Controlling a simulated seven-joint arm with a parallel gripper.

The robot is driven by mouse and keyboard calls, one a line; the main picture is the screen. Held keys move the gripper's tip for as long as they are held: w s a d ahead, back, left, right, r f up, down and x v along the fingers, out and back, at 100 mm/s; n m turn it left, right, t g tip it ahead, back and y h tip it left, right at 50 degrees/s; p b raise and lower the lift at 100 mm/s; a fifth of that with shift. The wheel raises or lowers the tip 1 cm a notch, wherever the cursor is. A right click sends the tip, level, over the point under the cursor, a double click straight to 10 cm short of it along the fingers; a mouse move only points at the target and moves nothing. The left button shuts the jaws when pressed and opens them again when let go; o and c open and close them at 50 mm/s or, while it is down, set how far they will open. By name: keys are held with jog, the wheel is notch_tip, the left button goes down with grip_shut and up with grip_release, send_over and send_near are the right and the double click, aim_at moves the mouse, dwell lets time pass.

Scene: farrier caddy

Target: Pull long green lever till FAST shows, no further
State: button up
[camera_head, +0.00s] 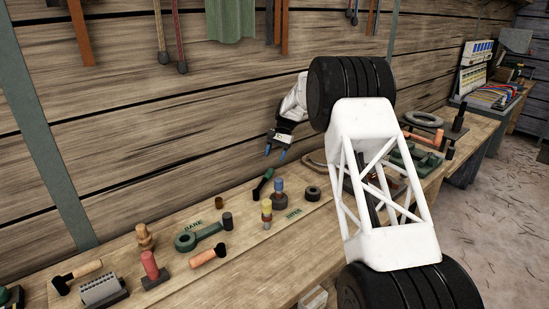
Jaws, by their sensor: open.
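My gripper (276,154) has blue fingertips that are spread apart and empty. It hangs above the back of the bench, near the wall. Below it a dark green lever-like handle (263,185) stands tilted on the bench, apart from the fingers. A green piece with a ring end (198,237) lies further left. I cannot tell for sure which green part is the long lever. More green parts (401,159) show at the right, partly hidden by my arm. No FAST marking can be read in this view.
The wooden bench (240,275) holds a red-handled upright tool (151,266), a grey block (103,290), an orange-handled tool (208,255), a stacked coloured piece (266,213) and a black ring (312,193). Tools hang on the plank wall. My arm covers the bench's right middle.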

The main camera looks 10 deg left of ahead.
jog(key=shift+c, duration=0.5)
jog(key=shift+d, duration=0.1)
jog(key=c, duration=0.5)
jog(key=shift+s+d+r+m+y, duration=0.15)
jog(key=shift+s+d+m+y, duration=0.2)
jog(key=shift+m, duration=0.35)
grip_shut()
jog(key=s+d+r+m+t+y, duration=0.2)
jog(key=s+d+m+t, duration=0.3)
jog(key=d+m, duration=0.5)
jog(key=shift+s+m+t+y, duration=0.35)
jog(key=shift+m+y, duration=0.5)
jog(key=shift+m, duration=2.75)
